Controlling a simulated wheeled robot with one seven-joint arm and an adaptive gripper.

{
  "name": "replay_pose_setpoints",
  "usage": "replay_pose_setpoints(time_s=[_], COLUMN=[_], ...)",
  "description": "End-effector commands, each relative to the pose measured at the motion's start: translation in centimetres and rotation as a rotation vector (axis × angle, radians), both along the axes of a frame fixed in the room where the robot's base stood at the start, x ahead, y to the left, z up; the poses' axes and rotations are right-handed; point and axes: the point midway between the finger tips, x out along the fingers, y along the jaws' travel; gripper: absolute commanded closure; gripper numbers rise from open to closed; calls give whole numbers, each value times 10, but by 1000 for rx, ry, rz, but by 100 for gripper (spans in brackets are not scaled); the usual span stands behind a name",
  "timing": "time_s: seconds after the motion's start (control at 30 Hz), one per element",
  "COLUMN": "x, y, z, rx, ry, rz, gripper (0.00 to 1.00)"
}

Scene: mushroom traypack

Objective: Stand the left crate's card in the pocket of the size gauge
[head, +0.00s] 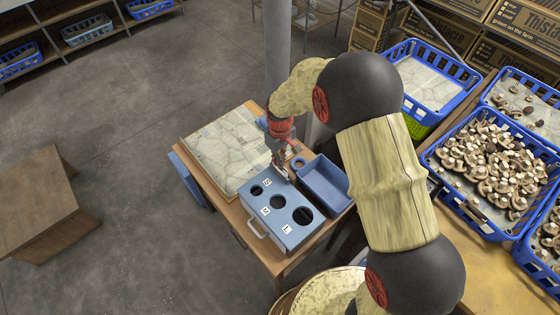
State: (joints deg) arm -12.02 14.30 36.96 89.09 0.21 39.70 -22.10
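The size gauge (292,235) is a blue-grey box with three round dark holes and small letter labels. It stands on a small wooden table, with a handle at its front left. My gripper (281,172) points down just behind the gauge's far edge, close to the blue tray. The fingers are small and dark here, so I cannot tell whether they are open or shut, or hold a card. I cannot make out a crate card or the gauge's pocket.
A paper-covered board (188,137) lies on the left. A paper-lined blue crate (418,113) and more mushroom crates stand at right. The floor left is mostly clear.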

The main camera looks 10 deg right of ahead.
Motion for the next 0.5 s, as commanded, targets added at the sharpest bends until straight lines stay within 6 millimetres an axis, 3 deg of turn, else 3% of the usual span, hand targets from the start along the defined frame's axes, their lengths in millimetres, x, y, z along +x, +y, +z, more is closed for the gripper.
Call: replay_pose_setpoints(time_s=[0.4, 0.5], x=[0, 0], y=[0, 0], z=[0, 0], rx=[0, 0], ry=[0, 0], rz=[0, 0], gripper=[75, 74])
